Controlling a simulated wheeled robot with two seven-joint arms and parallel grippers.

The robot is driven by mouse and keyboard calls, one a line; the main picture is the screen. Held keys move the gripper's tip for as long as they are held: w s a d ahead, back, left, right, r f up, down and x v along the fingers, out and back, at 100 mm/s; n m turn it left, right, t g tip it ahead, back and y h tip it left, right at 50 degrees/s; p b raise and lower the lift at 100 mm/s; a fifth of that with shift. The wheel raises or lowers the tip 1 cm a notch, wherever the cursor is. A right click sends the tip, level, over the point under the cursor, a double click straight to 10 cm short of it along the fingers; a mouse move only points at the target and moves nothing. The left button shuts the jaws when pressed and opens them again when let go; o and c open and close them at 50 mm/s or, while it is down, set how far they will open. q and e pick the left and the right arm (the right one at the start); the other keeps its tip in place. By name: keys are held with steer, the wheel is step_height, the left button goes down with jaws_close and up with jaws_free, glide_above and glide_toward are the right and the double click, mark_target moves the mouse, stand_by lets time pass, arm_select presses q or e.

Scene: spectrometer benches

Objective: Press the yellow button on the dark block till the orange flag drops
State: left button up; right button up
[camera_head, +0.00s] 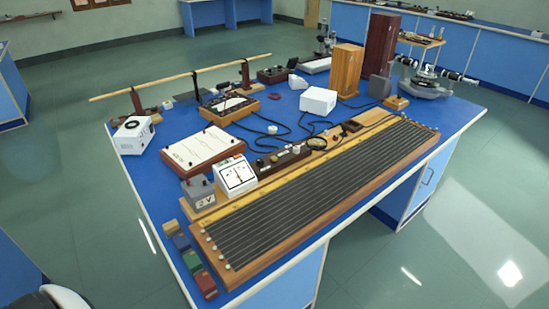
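I cannot make out a yellow button or an orange flag in the head view. Several dark items stand on the blue bench (150,178). One is a small dark box (272,75) at the back, and another is a dark grey block (379,88) beside the tall wooden boxes. I cannot tell which of them, if any, is the dark block with the button. Neither of my grippers is in view.
A long wooden board with dark strips (320,195) fills the bench's front right. A white meter (236,176), a white-topped board (203,147), a white box (318,101) and tall wooden boxes (346,70) crowd the rest. Green floor (70,190) is clear at the left.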

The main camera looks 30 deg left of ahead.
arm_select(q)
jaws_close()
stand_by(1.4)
